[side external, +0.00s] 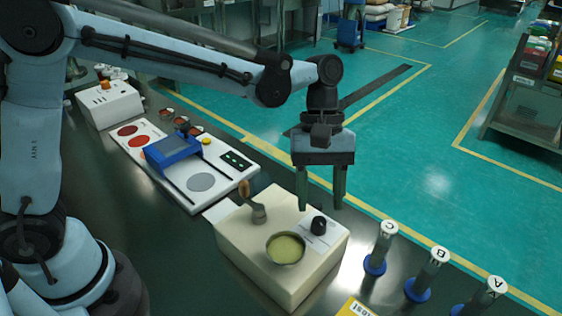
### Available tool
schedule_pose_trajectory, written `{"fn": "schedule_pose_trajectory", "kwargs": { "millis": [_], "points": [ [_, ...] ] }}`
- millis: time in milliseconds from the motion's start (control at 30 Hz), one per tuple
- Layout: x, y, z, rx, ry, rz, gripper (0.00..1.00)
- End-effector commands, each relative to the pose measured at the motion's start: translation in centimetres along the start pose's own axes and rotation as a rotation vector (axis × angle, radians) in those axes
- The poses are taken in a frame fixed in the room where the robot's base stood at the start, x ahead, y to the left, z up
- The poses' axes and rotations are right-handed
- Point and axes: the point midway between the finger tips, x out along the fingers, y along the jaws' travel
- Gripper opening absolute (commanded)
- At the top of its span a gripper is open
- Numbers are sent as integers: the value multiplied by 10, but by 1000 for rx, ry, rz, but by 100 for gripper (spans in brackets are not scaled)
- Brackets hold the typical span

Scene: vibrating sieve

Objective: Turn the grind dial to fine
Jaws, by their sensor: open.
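The dial (319,226) is a small black knob on a white label plate, on top of a cream box-shaped machine (250,255). Its setting marks are too small to read, so I cannot tell where it points. My gripper (320,203) points straight down with its two green-grey fingers apart and nothing between them. In the picture its fingertips are just above the dial, one to each side; I cannot tell the exact gap in height or depth.
The machine's top also has a round bowl of yellowish material (285,249) and a brown-handled tool (253,203). Cylinders marked C (382,245), B (431,270) and A (484,294) stand to the right on blue bases. A white panel with a blue block (172,150) lies behind left.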

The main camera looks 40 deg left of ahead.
Motion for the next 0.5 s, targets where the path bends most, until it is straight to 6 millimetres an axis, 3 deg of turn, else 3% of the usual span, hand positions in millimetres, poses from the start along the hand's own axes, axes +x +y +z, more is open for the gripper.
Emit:
{"fn": "schedule_pose_trajectory", "kwargs": {
  "millis": [200, 500],
  "points": [
    [26, 0, 0, 1, 0, 1, 52],
    [35, 0, 0, 0, 0, 1, 52]
  ]
}}
